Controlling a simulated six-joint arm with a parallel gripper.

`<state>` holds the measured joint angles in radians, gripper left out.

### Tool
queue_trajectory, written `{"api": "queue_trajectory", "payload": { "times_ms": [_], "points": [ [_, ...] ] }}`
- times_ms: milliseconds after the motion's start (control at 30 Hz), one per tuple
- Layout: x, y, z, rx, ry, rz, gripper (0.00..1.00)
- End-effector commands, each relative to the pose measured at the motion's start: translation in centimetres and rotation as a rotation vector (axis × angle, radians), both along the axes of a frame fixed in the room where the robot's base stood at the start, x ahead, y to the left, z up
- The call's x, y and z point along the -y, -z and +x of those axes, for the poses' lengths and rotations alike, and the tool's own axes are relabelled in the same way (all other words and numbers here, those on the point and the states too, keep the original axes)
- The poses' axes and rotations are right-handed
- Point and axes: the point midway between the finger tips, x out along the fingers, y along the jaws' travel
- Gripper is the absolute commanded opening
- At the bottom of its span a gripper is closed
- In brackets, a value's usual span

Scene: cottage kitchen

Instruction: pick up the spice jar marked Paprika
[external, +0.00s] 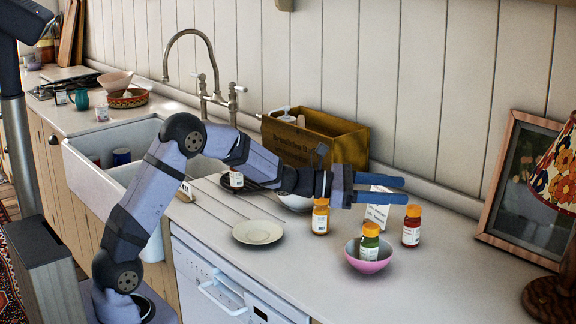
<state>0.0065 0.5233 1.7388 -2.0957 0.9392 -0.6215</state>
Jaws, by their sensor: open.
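Three spice jars with orange caps stand on the right part of the counter, their labels too small to read. One jar with red contents (411,228) stands on the counter at the right. One jar with green contents (369,243) stands in a pink bowl (369,266). One jar with yellow-orange contents (320,218) stands on the counter at the left. I cannot tell from the labels which is Paprika. My gripper (403,190) has two blue fingers. It is open and empty, pointing right, in the picture above the jars and nearest the red one.
A white card (377,208) stands behind the green jar. A wooden box (315,138) is at the wall, and a bowl (296,202) sits below my arm. A cream saucer (258,232) lies left. A picture frame (527,185) and a lamp (556,180) stand right.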

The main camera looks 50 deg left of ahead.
Motion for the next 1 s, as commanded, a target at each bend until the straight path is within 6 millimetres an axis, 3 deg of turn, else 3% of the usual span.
{"api": "queue_trajectory", "payload": {
  "times_ms": [133, 367, 800, 1000],
  "points": [
    [-0.7, 0.1, 2.0, -0.022, -0.057, -0.099, 0.52],
    [-1.0, 0.1, 2.6, -0.029, -0.073, -0.128, 0.52],
    [-1.0, 5.1, 2.5, -0.031, -0.073, -0.125, 0.52],
    [-0.9, 5.8, 2.5, -0.027, -0.072, -0.126, 0.52]
  ]
}}
